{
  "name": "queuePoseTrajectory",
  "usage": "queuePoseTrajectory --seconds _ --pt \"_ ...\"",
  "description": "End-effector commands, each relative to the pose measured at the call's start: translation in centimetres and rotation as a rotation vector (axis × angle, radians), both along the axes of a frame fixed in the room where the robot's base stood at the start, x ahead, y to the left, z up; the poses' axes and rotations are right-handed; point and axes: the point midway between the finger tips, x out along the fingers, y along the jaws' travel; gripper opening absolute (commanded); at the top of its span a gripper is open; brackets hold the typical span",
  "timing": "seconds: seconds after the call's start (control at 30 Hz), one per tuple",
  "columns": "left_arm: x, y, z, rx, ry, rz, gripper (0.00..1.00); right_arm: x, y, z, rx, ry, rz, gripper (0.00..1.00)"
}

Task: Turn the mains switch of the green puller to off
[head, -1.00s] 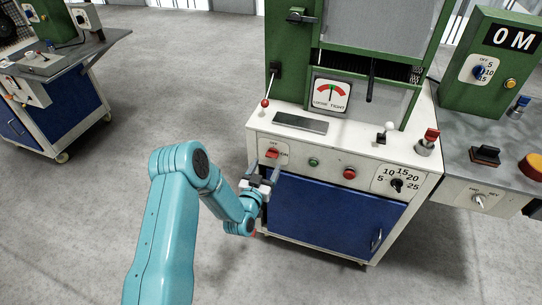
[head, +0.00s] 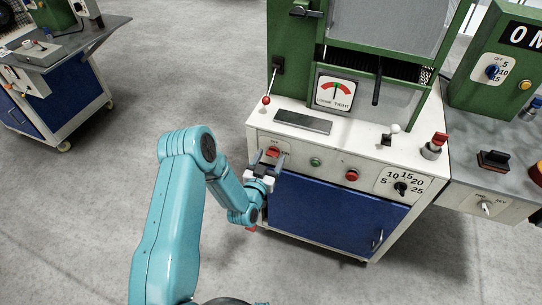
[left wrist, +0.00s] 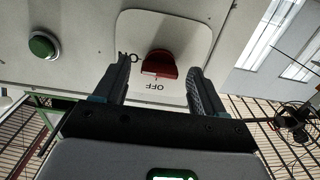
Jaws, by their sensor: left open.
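The green puller (head: 291,50) stands on a white cabinet with a blue door. Its mains switch (head: 272,153) is a red knob at the left of the cabinet's front panel, partly covered by my gripper. In the left wrist view, seen upside down, the red knob (left wrist: 160,66) sits on a white plate marked OFF and ON. The knob looks crosswise, towards ON. My left gripper (head: 269,161) is open in front of the switch, its two fingers on either side of the knob in the wrist view. I see no contact. My right gripper is out of view.
A green button (head: 315,161), a red button (head: 352,175) and a black dial (head: 401,188) lie to the right on the same panel. Another machine (head: 504,65) stands close at the right.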

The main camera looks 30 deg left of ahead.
Motion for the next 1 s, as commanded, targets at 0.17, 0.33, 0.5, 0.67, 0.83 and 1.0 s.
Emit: queuePoseTrajectory --seconds 0.17,0.33,0.5,0.67,0.83,1.0 --pt "-0.2 0.0 0.0 0.000 0.001 0.000 0.70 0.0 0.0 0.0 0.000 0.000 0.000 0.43" --pt "-0.2 -0.1 0.0 0.000 0.001 0.000 0.67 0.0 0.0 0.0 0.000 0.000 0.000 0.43" --pt "-0.2 0.0 0.0 0.000 0.000 0.000 0.14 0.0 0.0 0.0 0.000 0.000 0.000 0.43" --pt "-0.1 0.0 0.0 -0.003 -0.001 0.000 0.14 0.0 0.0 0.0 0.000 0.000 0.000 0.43" --pt "0.0 0.0 -0.2 -0.033 -0.008 -0.001 0.14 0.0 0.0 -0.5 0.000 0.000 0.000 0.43" --pt "0.1 0.0 -0.3 -0.115 -0.030 -0.001 0.14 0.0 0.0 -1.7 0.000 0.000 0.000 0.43"
